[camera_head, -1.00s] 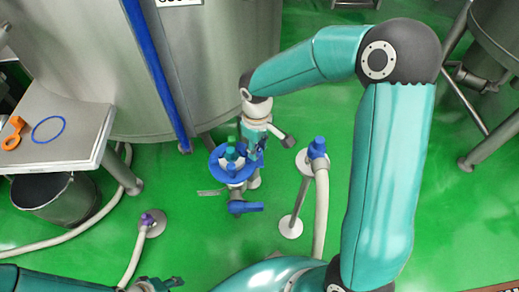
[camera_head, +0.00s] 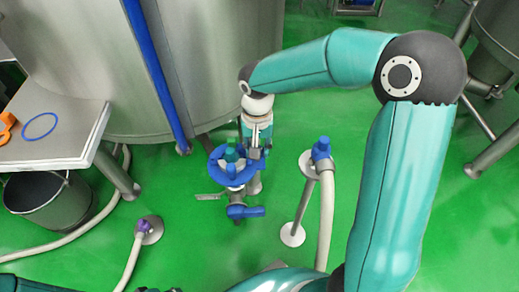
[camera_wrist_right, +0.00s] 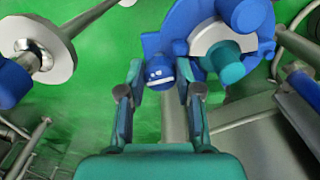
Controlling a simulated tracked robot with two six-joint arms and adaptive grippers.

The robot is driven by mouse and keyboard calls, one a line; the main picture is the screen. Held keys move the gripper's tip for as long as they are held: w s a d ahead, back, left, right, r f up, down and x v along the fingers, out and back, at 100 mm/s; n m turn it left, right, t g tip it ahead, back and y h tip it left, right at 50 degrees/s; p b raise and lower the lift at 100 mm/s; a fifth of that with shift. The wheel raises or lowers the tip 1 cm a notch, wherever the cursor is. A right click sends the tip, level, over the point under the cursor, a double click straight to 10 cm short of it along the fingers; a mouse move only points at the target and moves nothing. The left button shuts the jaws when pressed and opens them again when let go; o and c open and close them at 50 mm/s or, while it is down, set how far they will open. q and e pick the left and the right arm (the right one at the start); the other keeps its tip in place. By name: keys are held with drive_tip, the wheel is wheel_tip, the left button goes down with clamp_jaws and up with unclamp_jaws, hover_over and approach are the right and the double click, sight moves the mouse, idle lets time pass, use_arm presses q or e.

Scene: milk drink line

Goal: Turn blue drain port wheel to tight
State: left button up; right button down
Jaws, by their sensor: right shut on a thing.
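The blue drain port wheel (camera_head: 216,167) sits low in front of the steel tank. It has a green and pale centre. In the right wrist view the wheel (camera_wrist_right: 184,20) fills the upper middle, around a teal hub. My right gripper (camera_head: 262,150) reaches down at the wheel's right side. In the right wrist view its fingers (camera_wrist_right: 160,82) are closed on a blue knob (camera_wrist_right: 159,70) with white marks at the wheel's edge. Only a dark sliver of my left gripper (camera_head: 155,290) shows at the bottom edge; its fingers are cut off.
A blue lever handle (camera_head: 245,211) is just below the wheel. A blue-capped port with a hose (camera_head: 321,150) stands to the right, a purple-capped one (camera_head: 148,229) lower left. A bench (camera_head: 60,150) and bucket (camera_head: 50,200) are at left. Green floor is clear between.

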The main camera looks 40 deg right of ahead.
drive_tip(key=shift+d+m, duration=0.1)
drive_tip(key=shift+m, duration=1)
drive_tip(key=c, duration=0.8)
unclamp_jaws()
drive_tip(key=shift+d, duration=0.1)
drive_tip(key=shift+r, duration=0.1)
drive_tip(key=shift+w+r, duration=0.1)
drive_tip(key=shift+r, duration=0.25)
wheel_tip(320, 180, up, 11)
